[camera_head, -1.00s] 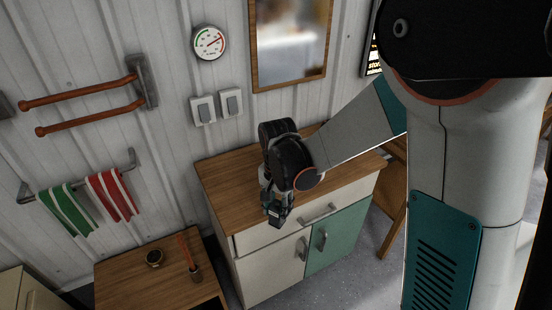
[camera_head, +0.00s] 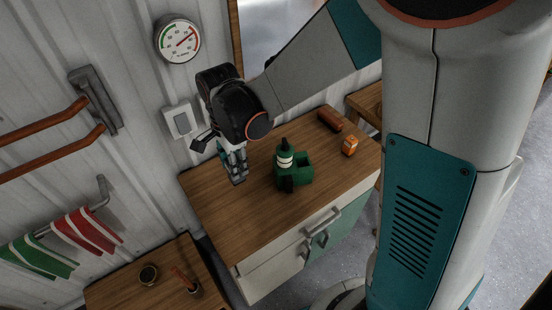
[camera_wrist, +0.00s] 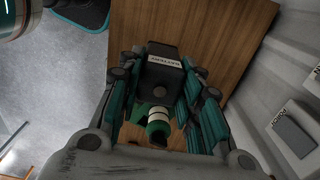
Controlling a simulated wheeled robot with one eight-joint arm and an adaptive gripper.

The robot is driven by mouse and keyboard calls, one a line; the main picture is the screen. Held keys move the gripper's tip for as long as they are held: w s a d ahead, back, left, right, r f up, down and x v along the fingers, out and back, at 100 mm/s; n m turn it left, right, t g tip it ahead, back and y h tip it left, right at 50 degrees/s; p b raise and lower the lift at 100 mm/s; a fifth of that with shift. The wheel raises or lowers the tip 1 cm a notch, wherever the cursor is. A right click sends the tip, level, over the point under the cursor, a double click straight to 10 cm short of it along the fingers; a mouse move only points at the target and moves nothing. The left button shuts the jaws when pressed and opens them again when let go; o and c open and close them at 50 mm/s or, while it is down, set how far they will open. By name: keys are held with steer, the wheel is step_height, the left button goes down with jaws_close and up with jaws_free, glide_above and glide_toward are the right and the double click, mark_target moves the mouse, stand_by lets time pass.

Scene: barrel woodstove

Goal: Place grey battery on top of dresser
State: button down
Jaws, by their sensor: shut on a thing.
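The grey battery (camera_wrist: 163,72) is a dark grey block with a white "BATTERY" label. In the wrist view it sits between the two fingers of my gripper (camera_wrist: 160,90), which is shut on it. In the head view my gripper (camera_head: 235,168) points down over the left part of the dresser (camera_head: 225,205). The battery cannot be made out clearly there. The dresser has a brown wooden top, a pale drawer and a green door. I cannot tell the exact gap between the battery and the dresser top.
A green object (camera_head: 294,176) with a white-banded bottle shape stands mid-top, right of my gripper. A brown cylinder (camera_head: 329,119) and an orange item (camera_head: 349,145) lie at the right. The front-left top is clear. A wall switch (camera_head: 180,122) is behind.

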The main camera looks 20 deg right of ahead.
mark_target(242, 179)
step_height(242, 179, down, 20)
steer(key=b, duration=1.3)
steer(key=shift+r, duration=0.1)
steer(key=shift+f, duration=0.2)
steer(key=c, duration=1.1)
jaws_free()
steer(key=shift+r, duration=0.1)
steer(key=shift+r, duration=0.1)
step_height(242, 179, up, 12)
steer(key=p, duration=0.3)
